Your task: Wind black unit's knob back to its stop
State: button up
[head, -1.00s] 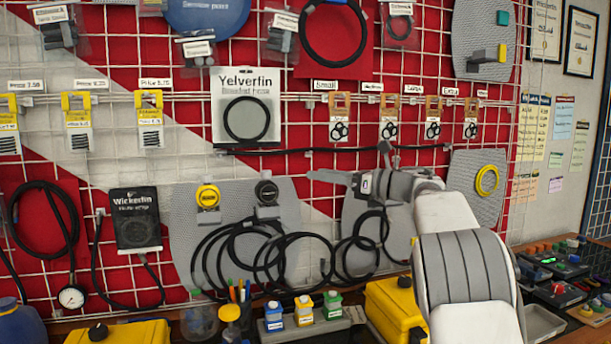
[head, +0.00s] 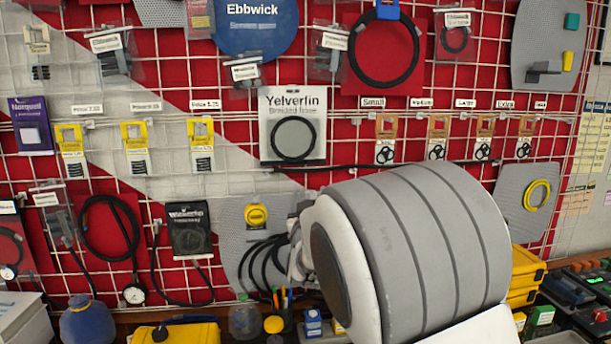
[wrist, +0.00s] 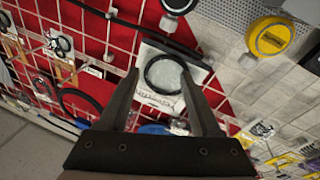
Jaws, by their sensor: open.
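The black unit is hidden behind my arm in the head view. In the wrist view, a dark round part on a pale bracket (wrist: 178,6) is cut off by the top edge; it may be the black unit, but I cannot be sure. The yellow-knobbed unit (head: 256,215) hangs on the grey panel just left of my arm, and shows large at the upper right of the wrist view (wrist: 270,37). My gripper (wrist: 160,74) is open and empty, its fingers in front of the Yelverfin hose card (wrist: 150,97). The head view hides the gripper.
The wire grid wall holds several hanging packs. Black hose loops (head: 262,262) hang below the yellow-knobbed unit. A pressure gauge (head: 134,294) hangs at the lower left. Yellow cases (head: 525,275) and small bottles stand on the bench below.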

notch_tip(320, 180, down, 3)
jog(key=s+m+g+h, duration=0.1)
jog(key=s+m+g, duration=0.1)
jog(key=m, duration=0.1)
jog(key=w+p, duration=0.4)
jog(key=w, duration=1.2)
jog(key=shift+w+d+f+p, duration=0.1)
jog(key=shift+w+p, duration=0.25)
jog(key=shift+p, duration=0.05)
grip_shut()
